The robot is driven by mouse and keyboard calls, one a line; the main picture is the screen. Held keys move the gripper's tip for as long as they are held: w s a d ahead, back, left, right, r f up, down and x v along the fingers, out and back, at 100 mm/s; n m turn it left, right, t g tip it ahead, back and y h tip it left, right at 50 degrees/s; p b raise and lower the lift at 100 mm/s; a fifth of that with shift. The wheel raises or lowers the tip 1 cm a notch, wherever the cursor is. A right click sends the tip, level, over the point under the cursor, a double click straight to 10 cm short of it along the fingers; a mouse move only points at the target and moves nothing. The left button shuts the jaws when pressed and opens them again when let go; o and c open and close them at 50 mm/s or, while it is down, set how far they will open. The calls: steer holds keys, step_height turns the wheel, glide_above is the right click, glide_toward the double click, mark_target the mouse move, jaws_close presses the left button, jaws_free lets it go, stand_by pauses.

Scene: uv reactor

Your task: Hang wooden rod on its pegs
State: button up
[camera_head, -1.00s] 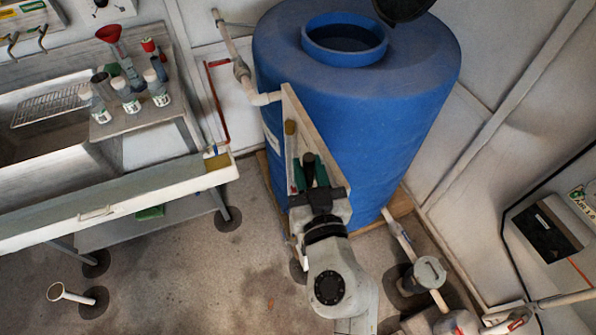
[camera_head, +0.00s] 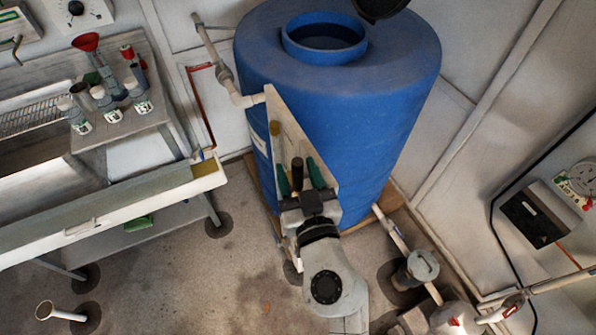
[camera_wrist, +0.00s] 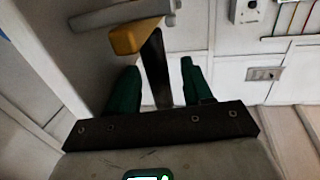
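A pale board (camera_head: 292,140) with a tan peg-like end (camera_head: 274,128) near its upper left edge stands against the blue tank. My gripper (camera_head: 298,172) is in front of the board, its green fingers spread. A dark brown rod (camera_head: 297,176) stands between them, and I take it for the wooden rod. In the wrist view the rod (camera_wrist: 156,70) runs up between the fingers (camera_wrist: 158,85) with a gap on both sides. Its upper end meets a tan block (camera_wrist: 140,37) beside a grey bar (camera_wrist: 125,14). Whether the pegs bear the rod is unclear.
The large blue tank (camera_head: 370,120) stands right behind the board. A white-edged sink bench (camera_head: 110,215) with several bottles is at left. A grey-capped pipe fitting (camera_head: 422,266) and floor pipes are at right. Bare floor (camera_head: 220,280) lies between.

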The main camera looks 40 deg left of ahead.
steer(key=shift+o, duration=0.3)
steer(key=shift+d, duration=0.1)
steer(key=shift+s+d+f, duration=0.1)
steer(key=shift+d, duration=0.1)
steer(key=v, duration=1)
steer(key=shift+s, duration=0.15)
